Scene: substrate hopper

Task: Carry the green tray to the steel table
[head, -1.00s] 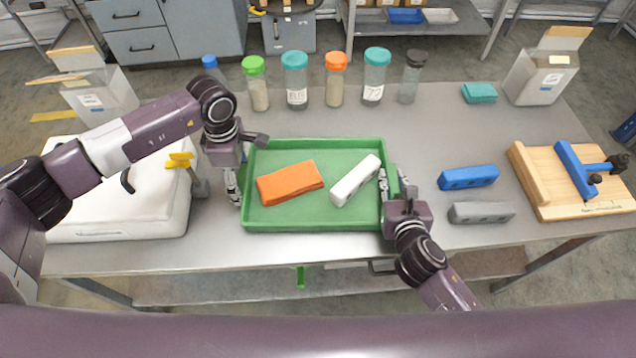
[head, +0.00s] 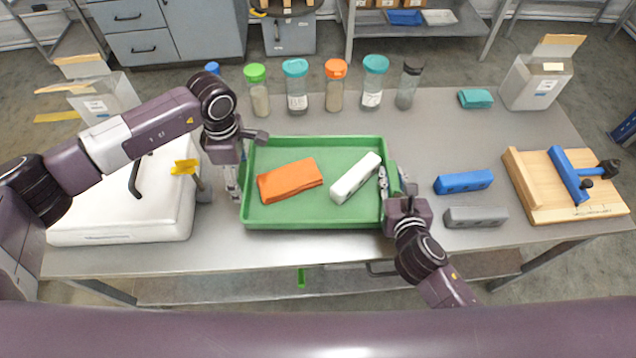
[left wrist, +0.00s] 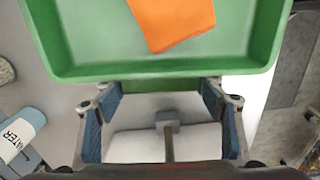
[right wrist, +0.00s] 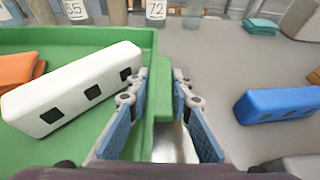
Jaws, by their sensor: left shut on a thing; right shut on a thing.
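The green tray (head: 315,223) is level at the middle of the grey metal table (head: 330,246), apparently held just above its top; the gap is hard to see. It carries an orange folded cloth (head: 290,180) and a white block (head: 356,178). My left gripper (head: 236,184) is shut on the tray's left side; the left wrist view shows the fingers (left wrist: 161,95) at that wall. My right gripper (head: 391,184) is shut on the right side; in the right wrist view its fingers (right wrist: 162,95) flank the green grip (right wrist: 163,85).
Several capped jars (head: 297,90) stand behind the tray. A white device (head: 125,205) is at left. A blue block (head: 463,181), a grey block (head: 475,217) and a wooden board (head: 570,205) are at right. A grey shelf (head: 430,25) stands far back.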

